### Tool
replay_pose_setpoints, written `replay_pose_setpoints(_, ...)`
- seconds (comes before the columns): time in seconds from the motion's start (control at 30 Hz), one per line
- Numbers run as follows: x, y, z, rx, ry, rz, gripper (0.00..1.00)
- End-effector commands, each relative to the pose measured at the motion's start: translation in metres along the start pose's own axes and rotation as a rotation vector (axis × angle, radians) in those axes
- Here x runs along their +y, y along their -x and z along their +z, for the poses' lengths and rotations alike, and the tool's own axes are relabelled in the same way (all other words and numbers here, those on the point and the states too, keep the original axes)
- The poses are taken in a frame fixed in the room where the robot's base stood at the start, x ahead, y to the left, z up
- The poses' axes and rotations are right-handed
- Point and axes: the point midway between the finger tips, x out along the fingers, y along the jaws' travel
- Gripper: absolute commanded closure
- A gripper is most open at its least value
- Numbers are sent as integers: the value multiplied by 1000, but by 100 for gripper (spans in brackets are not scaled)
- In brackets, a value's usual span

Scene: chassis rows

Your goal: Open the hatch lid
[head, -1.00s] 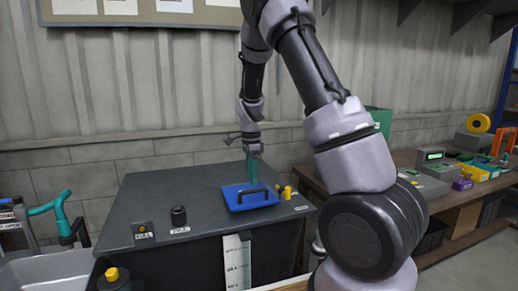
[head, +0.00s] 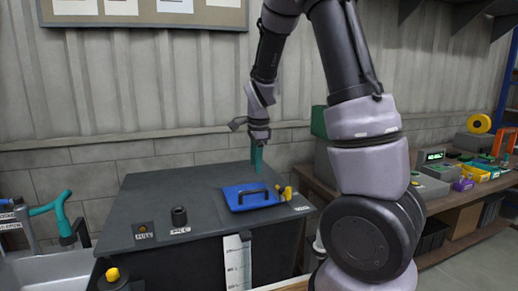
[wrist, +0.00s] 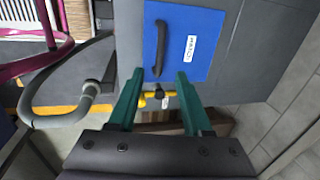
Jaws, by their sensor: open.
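The blue hatch lid (head: 236,204) lies flat and closed on top of the dark grey cabinet (head: 205,178). Yellow fittings (wrist: 155,94) show beyond the fingers, beside the lid.
A sink (head: 50,265) with a teal tap is at left. A cluttered wooden bench (head: 455,190) is at right. The cabinet top behind the lid is clear.

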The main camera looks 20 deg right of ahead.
Motion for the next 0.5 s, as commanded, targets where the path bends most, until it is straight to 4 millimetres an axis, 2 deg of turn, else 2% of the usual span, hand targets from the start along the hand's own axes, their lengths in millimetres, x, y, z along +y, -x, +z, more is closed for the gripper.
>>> replay_pose_setpoints(0.03,0,12,1,-2,1,-4,50)
replay_pose_setpoints(0.2,11,39,-2,-51,91,-34,50)
replay_pose_setpoints(0.33,16,52,-1,-71,143,-53,50)
replay_pose_setpoints(0.5,20,60,-1,-83,177,-64,50)
